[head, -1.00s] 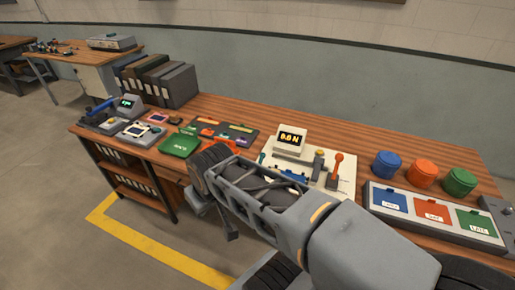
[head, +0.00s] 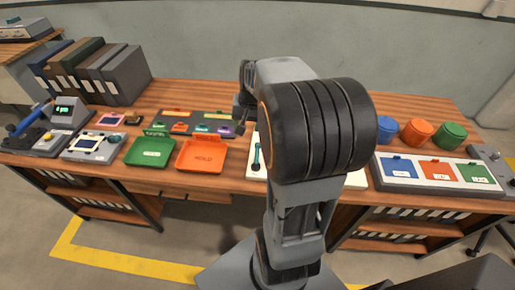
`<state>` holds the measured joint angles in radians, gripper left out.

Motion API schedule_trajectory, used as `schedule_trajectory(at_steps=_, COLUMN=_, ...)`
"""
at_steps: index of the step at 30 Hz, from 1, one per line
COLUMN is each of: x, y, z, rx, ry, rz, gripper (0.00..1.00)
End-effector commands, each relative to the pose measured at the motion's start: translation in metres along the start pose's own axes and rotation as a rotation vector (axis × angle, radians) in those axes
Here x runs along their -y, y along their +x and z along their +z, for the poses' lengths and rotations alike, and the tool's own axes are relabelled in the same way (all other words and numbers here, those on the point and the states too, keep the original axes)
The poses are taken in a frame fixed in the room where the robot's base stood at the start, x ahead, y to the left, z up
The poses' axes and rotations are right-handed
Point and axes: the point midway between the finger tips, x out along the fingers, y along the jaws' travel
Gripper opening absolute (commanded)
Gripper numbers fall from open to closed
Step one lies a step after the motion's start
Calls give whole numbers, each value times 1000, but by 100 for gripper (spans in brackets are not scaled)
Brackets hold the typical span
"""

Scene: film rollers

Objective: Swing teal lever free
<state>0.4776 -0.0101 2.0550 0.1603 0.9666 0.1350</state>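A small teal lever (head: 256,157) stands roughly upright on a white panel (head: 355,179) at the middle of the bench. My arm's thick dark joint hides most of this panel, including its display and whatever else is on it. My gripper (head: 239,128) shows only in part, beyond the arm and to its left, over the bench behind and left of the teal lever. It looks apart from the lever. Its fingers are too small and covered to tell open from shut.
A green tray (head: 150,151) and an orange tray (head: 201,156) lie left of the panel. Small devices (head: 93,146) and upright binders (head: 122,76) stand farther left. Blue, orange (head: 417,132) and green round containers stand right, behind a coloured three-part panel (head: 440,173).

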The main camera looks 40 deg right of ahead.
Motion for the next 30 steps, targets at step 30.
schedule_trajectory(at_steps=30, x=-58, y=159, z=-48, rx=60, ry=271, rz=-20, gripper=56)
